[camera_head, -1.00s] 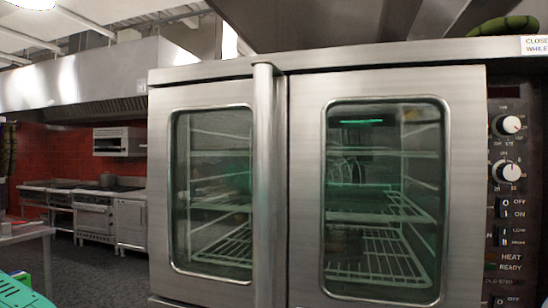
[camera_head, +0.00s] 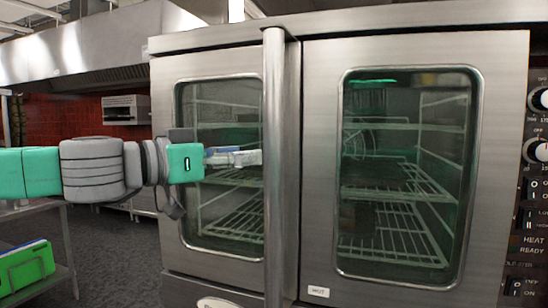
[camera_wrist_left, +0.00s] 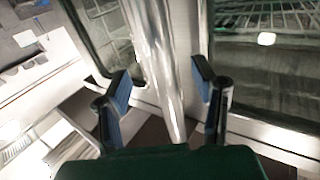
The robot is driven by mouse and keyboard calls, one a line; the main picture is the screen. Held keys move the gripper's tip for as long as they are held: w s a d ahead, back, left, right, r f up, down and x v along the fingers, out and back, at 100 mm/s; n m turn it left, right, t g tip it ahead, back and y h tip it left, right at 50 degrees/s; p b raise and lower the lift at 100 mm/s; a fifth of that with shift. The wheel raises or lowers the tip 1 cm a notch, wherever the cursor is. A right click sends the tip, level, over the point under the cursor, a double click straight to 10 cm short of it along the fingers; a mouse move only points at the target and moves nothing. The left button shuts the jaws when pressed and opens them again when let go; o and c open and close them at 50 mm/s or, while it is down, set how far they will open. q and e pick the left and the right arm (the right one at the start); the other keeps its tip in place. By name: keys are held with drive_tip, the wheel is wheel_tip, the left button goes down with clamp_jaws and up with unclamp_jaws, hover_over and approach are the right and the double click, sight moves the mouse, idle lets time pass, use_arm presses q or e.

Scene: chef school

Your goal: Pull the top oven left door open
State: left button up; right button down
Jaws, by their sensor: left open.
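The top oven's left door (camera_head: 222,255) is shut, with a window showing wire racks inside. A vertical metal handle bar (camera_head: 275,200) runs along its right edge. The right door (camera_head: 320,200) is also shut. My left gripper (camera_head: 258,157) reaches in from the left, in front of the left door's window, with its fingers pointing at the handle. In the left wrist view, the open blue-padded fingers (camera_wrist_left: 165,85) stand on either side of the handle bar (camera_wrist_left: 155,60), with gaps on both sides. My right gripper is not in view.
The control panel (camera_head: 535,190) with knobs and switches is at the right. A metal table (camera_head: 65,235) with green boards (camera_head: 27,268) stands at the lower left. Grey floor (camera_head: 110,255) is open between the table and the oven.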

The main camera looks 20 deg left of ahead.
sight(273, 152)
use_arm(q)
drive_tip(key=x, duration=0.7)
drive_tip(key=shift+d, duration=0.1)
clamp_jaws()
